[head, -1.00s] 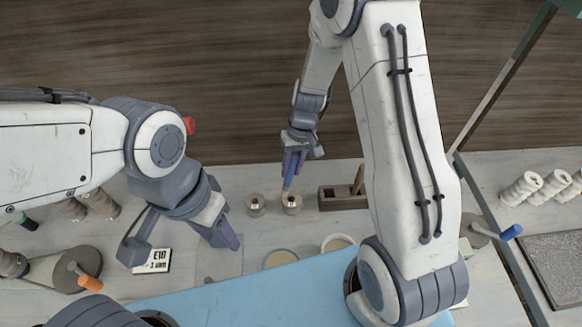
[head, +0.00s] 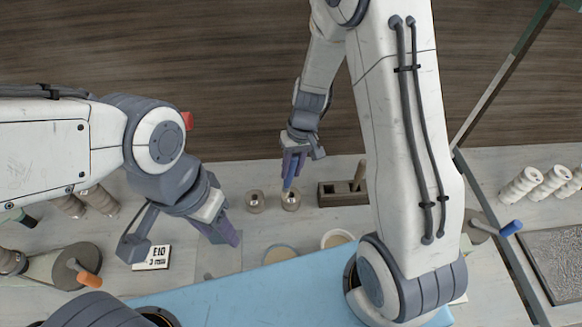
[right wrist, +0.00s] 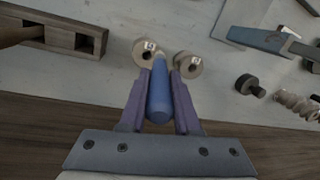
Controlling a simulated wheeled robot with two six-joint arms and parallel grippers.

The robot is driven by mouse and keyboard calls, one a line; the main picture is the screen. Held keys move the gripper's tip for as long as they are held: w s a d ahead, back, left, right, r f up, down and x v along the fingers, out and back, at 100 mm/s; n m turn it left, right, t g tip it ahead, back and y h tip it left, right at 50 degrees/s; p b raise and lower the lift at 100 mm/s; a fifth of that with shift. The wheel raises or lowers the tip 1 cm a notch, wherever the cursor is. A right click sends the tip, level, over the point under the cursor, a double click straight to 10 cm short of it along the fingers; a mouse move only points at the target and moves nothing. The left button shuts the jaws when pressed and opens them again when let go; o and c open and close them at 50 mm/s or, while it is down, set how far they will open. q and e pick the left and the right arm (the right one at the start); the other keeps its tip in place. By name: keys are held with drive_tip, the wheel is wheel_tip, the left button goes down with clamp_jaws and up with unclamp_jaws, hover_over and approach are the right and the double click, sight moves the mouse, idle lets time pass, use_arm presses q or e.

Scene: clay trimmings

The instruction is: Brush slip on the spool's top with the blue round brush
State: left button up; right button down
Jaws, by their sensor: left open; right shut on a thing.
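My right gripper (head: 292,168) is shut on the blue round brush (head: 289,181), which also shows between the fingers in the right wrist view (right wrist: 160,94). The brush points down at a small beige spool (head: 290,200) on the table. I cannot tell whether its tip touches the spool's top. A second, similar spool (head: 255,201) stands just to the left. Both spools show in the right wrist view, one at the left (right wrist: 146,52) and one at the right (right wrist: 188,65). My left gripper (head: 228,236) is open and empty, over the table to the left.
A wooden holder block (head: 332,194) stands right of the spools. Two round dishes (head: 337,239) sit by the blue mat (head: 235,298). A card marked E10 (head: 152,257) lies at the left. Several white spools (head: 540,186) lie at the far right.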

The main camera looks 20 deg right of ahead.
drive_tip(key=shift+f+b, duration=0.45)
idle(0.6)
drive_tip(key=shift+r, duration=0.2)
drive_tip(key=shift+r+p, duration=0.2)
drive_tip(key=shift+p, duration=0.1)
drive_tip(key=shift+s+d+b, duration=0.35)
drive_tip(key=shift+s+d, duration=0.35)
drive_tip(key=shift+d, duration=0.15)
drive_tip(key=shift+f+b, duration=0.4)
idle(0.6)
drive_tip(key=shift+r, duration=0.2)
